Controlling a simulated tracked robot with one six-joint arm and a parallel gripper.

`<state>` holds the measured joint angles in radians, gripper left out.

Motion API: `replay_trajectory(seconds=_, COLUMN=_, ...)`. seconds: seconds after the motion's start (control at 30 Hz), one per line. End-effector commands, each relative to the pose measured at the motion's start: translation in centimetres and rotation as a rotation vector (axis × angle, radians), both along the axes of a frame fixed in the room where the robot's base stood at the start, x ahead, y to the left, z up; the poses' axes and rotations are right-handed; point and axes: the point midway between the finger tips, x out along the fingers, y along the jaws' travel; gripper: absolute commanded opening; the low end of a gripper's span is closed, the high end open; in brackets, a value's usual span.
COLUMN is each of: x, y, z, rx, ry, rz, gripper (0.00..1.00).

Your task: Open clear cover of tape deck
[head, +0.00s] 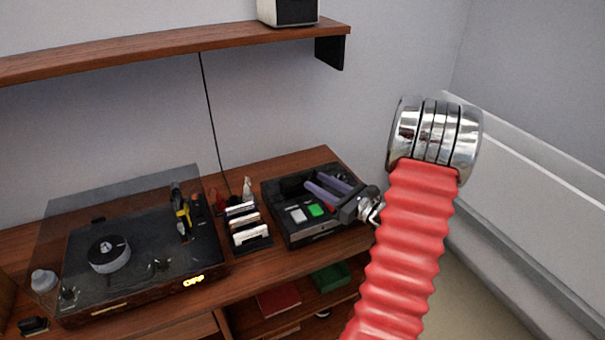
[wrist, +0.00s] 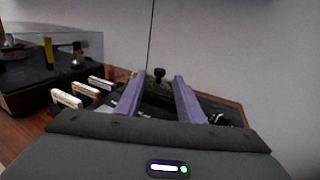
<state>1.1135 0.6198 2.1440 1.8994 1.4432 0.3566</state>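My gripper (head: 322,189) reaches over the deck from the right. Its two purple fingers are apart in the wrist view (wrist: 157,80), with a dark part of the deck and a small black knob (wrist: 159,74) showing between them. I see nothing held. The clear cover cannot be made out; my fingers hide part of the deck top. Contact cannot be told.
A rack of several cassettes (head: 249,234) stands just left of the deck. A wall shelf (head: 180,44) hangs above. My red arm blocks the head view's right side.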

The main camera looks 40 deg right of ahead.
Motion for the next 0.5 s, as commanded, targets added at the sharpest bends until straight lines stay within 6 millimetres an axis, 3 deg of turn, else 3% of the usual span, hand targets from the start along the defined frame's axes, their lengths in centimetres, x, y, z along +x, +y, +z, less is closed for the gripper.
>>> replay_trajectory(seconds=0.3, x=4.8, y=0.7, z=0.0, rx=-0.001, ry=0.0, rz=0.004, gripper=0.35)
replay_trajectory(seconds=0.5, x=6.9, y=0.8, z=-0.1, rx=0.001, ry=0.001, rz=0.001, gripper=0.35)
